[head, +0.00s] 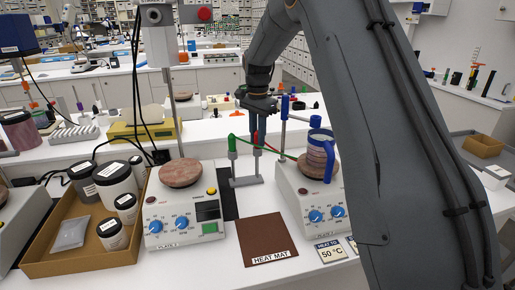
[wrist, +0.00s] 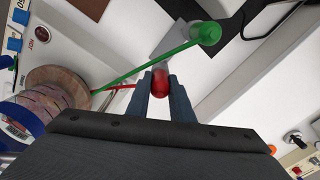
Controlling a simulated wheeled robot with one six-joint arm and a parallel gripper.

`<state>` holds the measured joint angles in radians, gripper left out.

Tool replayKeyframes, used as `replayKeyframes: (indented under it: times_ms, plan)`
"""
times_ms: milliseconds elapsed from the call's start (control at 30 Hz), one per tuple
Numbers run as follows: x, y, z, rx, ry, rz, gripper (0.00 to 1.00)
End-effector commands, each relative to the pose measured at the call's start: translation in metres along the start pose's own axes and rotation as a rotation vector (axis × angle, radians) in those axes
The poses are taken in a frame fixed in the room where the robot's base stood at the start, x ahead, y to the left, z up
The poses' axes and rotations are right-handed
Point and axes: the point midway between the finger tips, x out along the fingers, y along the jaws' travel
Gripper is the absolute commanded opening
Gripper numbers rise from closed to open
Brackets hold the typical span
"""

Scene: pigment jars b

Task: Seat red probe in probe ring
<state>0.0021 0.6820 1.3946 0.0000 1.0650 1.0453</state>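The red probe (head: 256,139) stands upright at the rack (head: 247,182), right of the green probe (head: 232,146). My gripper (head: 256,130) points down over the red probe. In the wrist view its two fingers (wrist: 160,78) lie on both sides of the red handle (wrist: 160,86), with no clear gap, and look shut on it. The green probe (wrist: 207,33) stands close by. A blue ring-like holder (head: 315,121) is held out from a rod above plate 2, likely the probe ring.
A blue-handled beaker (head: 318,158) stands on plate 2 (head: 297,199), right of the rack. Green and red cables run from the probes toward it. Plate 1 (head: 180,215) stands left, the brown heat mat (head: 262,236) in front. A jar tray (head: 65,255) is farther left.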

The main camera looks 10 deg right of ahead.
Motion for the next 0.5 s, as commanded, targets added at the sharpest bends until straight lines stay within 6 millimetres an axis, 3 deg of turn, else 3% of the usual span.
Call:
replayKeyframes:
  times_ms: [33, 67, 167, 500]
  plan:
    - [-0.0001, -0.0001, 0.0, 0.0, 0.0, 0.0, 0.0]
    - [-0.0002, -0.0001, 0.0, 0.0, 0.0, 0.0, 0.17]
    - [-0.0002, -0.0001, 0.0, 0.0, 0.0, 0.0, 0.0]
    - [-0.0015, -0.0002, 0.0001, 0.0, 0.0, 0.0, 0.0]
